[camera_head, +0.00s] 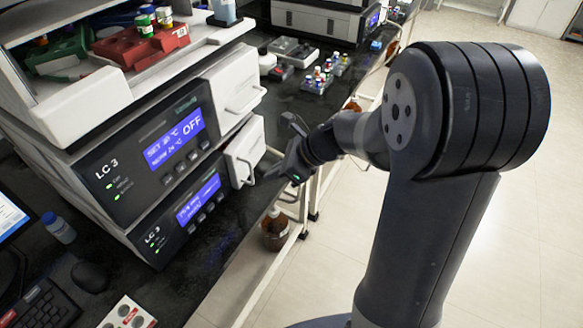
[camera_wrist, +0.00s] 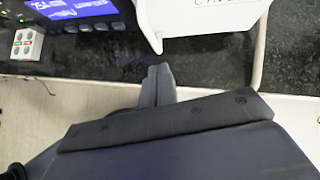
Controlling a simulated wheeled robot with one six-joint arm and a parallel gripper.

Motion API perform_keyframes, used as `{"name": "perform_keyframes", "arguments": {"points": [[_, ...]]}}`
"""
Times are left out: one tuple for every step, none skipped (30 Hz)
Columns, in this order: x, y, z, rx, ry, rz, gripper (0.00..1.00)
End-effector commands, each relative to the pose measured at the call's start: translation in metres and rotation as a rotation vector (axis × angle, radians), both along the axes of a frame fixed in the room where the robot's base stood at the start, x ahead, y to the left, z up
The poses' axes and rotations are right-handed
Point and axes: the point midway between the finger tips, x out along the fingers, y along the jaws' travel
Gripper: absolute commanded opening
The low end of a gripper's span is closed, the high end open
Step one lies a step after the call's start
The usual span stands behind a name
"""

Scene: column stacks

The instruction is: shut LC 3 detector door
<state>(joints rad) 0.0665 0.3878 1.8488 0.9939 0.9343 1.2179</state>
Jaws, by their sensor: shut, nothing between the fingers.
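The LC 3 detector (camera_head: 178,217) is the lower dark unit with a lit blue display, and its display also shows at the top left of the wrist view (camera_wrist: 75,8). Its white door (camera_head: 240,155), with a looped handle, is at the unit's right end. The door seems to stand out from the front panel, partly open; how far I cannot tell. In the wrist view the door (camera_wrist: 195,15) is cut off by the top edge. My gripper (camera_head: 280,172) is shut and empty, just right of the door in the head view. Its fingers (camera_wrist: 158,85) show below the door's lower corner.
The upper LC 3 unit (camera_head: 150,160) reads OFF and has a larger white door (camera_head: 238,90) above. Vial racks (camera_head: 318,78) stand on the dark bench behind. A brown bottle (camera_head: 274,230) is below the bench edge. The floor at right is clear.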

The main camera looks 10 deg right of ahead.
Motion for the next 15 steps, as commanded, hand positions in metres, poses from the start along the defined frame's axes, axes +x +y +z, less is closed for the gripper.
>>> {"name": "perform_keyframes", "arguments": {"points": [[0.001, 0.007, 0.000, 0.000, 0.001, 0.004, 0.00], [0.003, 0.010, 0.000, 0.000, 0.002, 0.004, 0.00], [0.004, 0.013, 0.000, 0.000, 0.002, 0.003, 0.00], [0.005, 0.015, 0.000, -0.001, 0.000, 0.003, 0.00], [0.006, 0.017, 0.000, -0.001, 0.000, 0.003, 0.00], [0.007, 0.019, 0.000, -0.001, 0.001, 0.002, 0.00], [0.007, 0.020, 0.000, -0.001, 0.001, 0.002, 0.00], [0.007, 0.021, 0.000, -0.001, 0.001, 0.001, 0.00], [0.008, 0.022, 0.000, 0.000, 0.002, 0.000, 0.00], [0.008, 0.022, 0.000, 0.000, 0.002, 0.000, 0.00], [0.008, 0.022, 0.000, 0.000, 0.002, 0.000, 0.00], [0.008, 0.022, 0.000, 0.000, 0.002, 0.000, 0.00], [0.008, 0.022, 0.000, 0.000, 0.002, 0.000, 0.00], [0.008, 0.022, 0.000, 0.000, 0.002, 0.000, 0.00], [0.008, 0.022, 0.000, 0.000, 0.002, 0.000, 0.00]]}}
